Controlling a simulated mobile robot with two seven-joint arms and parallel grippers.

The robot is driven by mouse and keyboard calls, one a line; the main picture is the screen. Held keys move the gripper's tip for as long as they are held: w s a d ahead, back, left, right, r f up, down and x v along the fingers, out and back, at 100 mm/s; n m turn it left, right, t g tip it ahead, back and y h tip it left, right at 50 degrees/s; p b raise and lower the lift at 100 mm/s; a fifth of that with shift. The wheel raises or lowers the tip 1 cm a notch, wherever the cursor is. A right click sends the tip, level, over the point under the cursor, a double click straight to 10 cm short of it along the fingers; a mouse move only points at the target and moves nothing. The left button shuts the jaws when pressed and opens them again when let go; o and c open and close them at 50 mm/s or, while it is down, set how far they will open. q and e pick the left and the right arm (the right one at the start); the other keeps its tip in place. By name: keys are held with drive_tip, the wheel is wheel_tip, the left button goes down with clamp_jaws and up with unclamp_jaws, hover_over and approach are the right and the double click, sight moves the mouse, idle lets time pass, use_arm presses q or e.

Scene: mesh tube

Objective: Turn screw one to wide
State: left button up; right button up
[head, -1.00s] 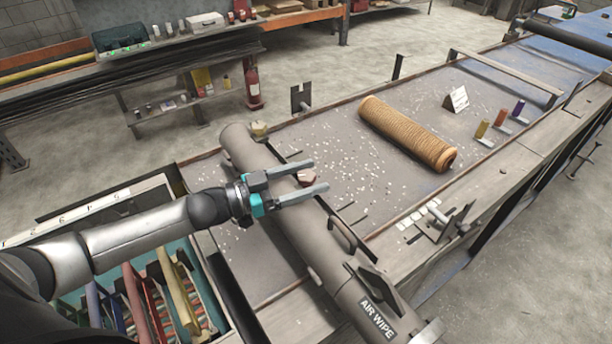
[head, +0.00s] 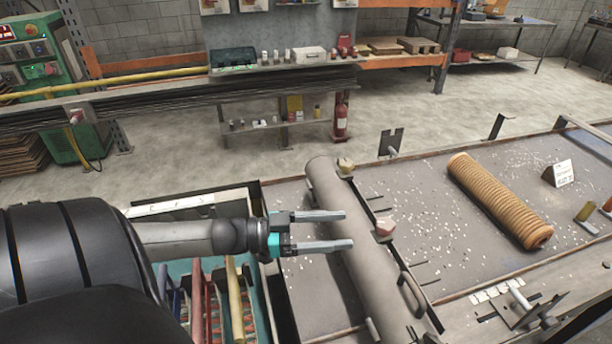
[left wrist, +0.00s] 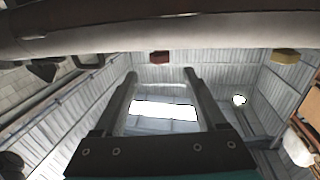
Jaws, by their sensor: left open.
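A grey tube (head: 352,250) lies across the bench. It has a red hex screw knob (head: 385,226) and a yellow screw knob (head: 345,164) on its right side; I cannot tell which is screw one. In the left wrist view the tube (left wrist: 150,30) crosses the top, with the red knob (left wrist: 160,57) and yellow knob (left wrist: 285,56) below it. My left gripper (head: 348,229) is open and empty. In the head view its fingers point right, over the tube, with the tips left of the red knob. My right gripper is not in view.
A handle (head: 412,293) stands on the tube's near part. A crate of coloured tubes (head: 238,300) is below my left arm.

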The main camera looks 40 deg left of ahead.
use_arm(q)
drive_tip(key=shift+p+v, duration=0.3)
drive_tip(key=shift+v, duration=2.3)
